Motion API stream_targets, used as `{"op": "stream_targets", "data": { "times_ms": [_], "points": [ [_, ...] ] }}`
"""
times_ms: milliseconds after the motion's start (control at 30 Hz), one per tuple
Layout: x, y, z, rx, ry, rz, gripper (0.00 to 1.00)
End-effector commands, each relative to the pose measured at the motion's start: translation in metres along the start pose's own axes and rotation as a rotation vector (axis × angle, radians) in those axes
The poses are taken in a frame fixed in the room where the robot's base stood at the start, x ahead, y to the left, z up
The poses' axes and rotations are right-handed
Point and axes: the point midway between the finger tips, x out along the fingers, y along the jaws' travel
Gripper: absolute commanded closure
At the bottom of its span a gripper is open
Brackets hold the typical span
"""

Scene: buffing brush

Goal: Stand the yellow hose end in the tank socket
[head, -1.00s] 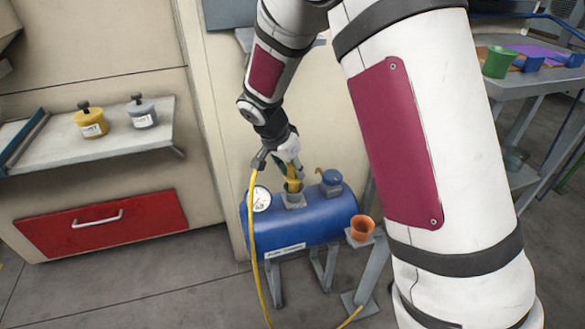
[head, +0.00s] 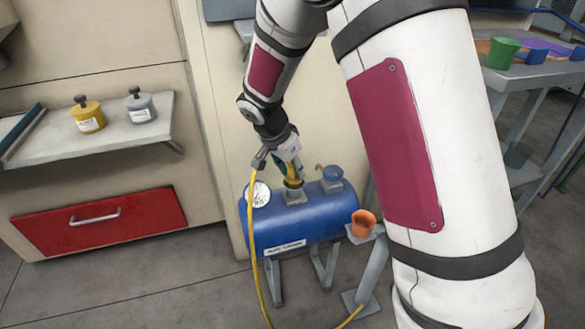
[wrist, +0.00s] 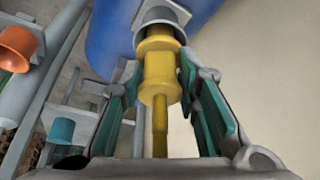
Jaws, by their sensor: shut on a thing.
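The yellow hose end (wrist: 160,72) is between my gripper's fingers (wrist: 158,100) in the wrist view, and my gripper is shut on it. Its far end meets the grey tank socket (wrist: 160,18) and appears lined up with it; how deep it sits is hidden. In the head view my gripper (head: 289,172) is just above the socket (head: 295,196), with the hose end (head: 293,183) upright there. The blue tank (head: 300,225) stands on grey legs. The yellow hose (head: 256,240) hangs down left of the tank to the floor.
An orange cup (head: 363,222) sits on a grey stand right of the tank. A shelf (head: 110,135) with yellow and grey bottles is at left. A wall stands close behind the tank.

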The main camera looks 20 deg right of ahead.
Motion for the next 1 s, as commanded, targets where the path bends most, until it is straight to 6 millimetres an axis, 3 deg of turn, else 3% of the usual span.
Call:
{"op": "stream_targets", "data": {
  "times_ms": [167,200,267,667,767,1000],
  "points": [
    [-0.001,0.000,0.000,0.000,0.000,-0.001,1.00],
    [-0.001,0.000,0.000,0.000,0.000,-0.001,0.62],
    [-0.001,0.000,0.000,0.000,0.000,-0.001,0.48],
    [-0.005,0.000,0.000,0.001,0.001,-0.001,0.47],
    [-0.017,-0.001,-0.001,0.001,0.002,-0.004,0.47],
    [-0.064,-0.001,0.000,0.001,0.001,-0.006,0.47]
  ]
}}
